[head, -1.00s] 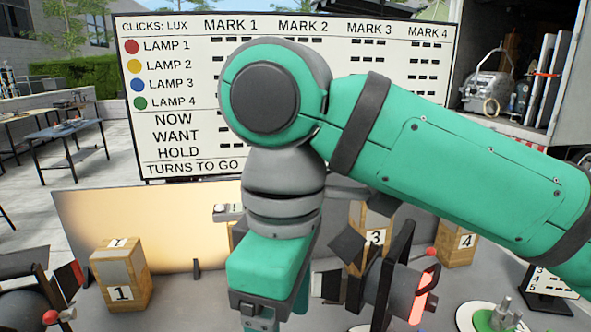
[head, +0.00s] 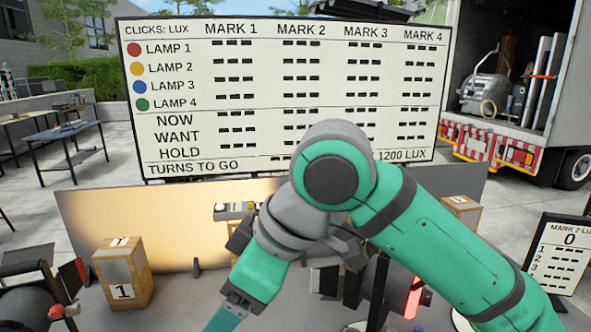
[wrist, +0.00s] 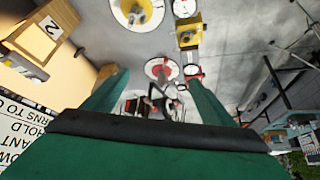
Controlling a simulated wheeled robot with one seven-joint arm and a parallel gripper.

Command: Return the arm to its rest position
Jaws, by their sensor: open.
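My arm (head: 425,235) is green with dark grey joints and reaches in from the lower right in the head view. It bends at a grey elbow joint and slants down to the lower left. My gripper runs off the bottom edge of the head view, so its tips are hidden there. In the wrist view my gripper (wrist: 157,76) shows two green fingers spread apart, with no object seen held between them.
A large board (head: 290,95) stands behind. The number 1 block (head: 122,275) is at left, and a small sign (head: 560,255) at right. The wrist view shows the number 2 block (wrist: 42,32) and a yellow device (wrist: 189,32). A truck (head: 530,90) is at back right.

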